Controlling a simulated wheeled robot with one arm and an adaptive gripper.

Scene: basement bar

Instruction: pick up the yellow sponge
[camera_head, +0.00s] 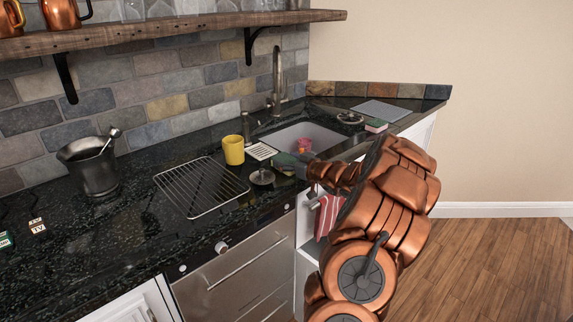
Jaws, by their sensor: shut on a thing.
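My copper-coloured arm reaches in from the lower right over the counter edge. My gripper (284,160) is small and dark at its end, low over the front edge of the sink. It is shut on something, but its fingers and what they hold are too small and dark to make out. I cannot clearly see a yellow sponge; it may be hidden at the gripper. A pink and green sponge-like block (376,126) lies on the counter right of the sink, apart from the gripper.
A yellow mug (233,150) stands left of the gripper, near a round metal item (262,177) and a wire rack (200,187). A reddish item (303,145) is in the sink (325,137). The tall faucet (278,80) rises behind. A red striped towel (327,215) hangs below.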

